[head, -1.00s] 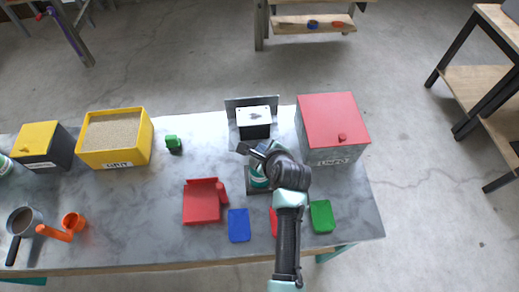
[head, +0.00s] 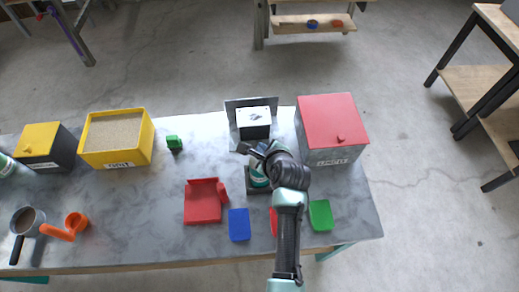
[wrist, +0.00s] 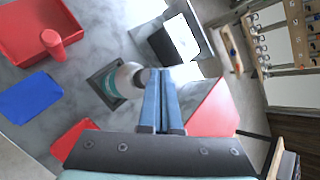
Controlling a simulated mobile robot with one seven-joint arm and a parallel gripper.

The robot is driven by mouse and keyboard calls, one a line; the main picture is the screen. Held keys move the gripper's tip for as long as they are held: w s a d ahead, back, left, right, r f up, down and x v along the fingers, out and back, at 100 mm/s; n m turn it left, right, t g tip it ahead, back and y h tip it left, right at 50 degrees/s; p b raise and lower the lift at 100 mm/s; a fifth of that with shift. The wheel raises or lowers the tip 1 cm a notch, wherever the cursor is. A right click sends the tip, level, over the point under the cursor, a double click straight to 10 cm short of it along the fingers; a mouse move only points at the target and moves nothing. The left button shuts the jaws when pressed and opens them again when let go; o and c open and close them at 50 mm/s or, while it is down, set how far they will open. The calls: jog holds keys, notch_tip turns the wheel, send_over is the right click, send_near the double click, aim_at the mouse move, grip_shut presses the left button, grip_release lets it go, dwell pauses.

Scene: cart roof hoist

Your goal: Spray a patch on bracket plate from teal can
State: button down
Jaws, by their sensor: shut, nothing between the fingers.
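The teal can (head: 258,178) stands upright in a dark square holder (head: 251,188) on the marble-topped table. It also shows in the wrist view (wrist: 112,86), with a white upper part and a dark nozzle. My gripper (head: 250,149) is shut and empty at the can's top; in the wrist view its fingers (wrist: 160,74) lie right beside the nozzle. I cannot tell whether they touch it. The bracket plate (head: 246,115) is white, on a black block in front of a grey upright panel, beyond the can. A small dark mark shows on its face. My arm hides part of the can.
A red-lidded box (head: 333,120) stands right of the plate. A red dustpan-like piece (head: 202,203), a blue pad (head: 239,225) and a green pad (head: 320,215) lie near the front. A yellow sand bin (head: 117,164) stands left. The table between bin and plate is mostly clear.

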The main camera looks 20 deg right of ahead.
jog(key=shift+r, duration=0.1)
notch_tip(320, 180, up, 6)
jog(key=p, duration=0.6)
dwell(2.3)
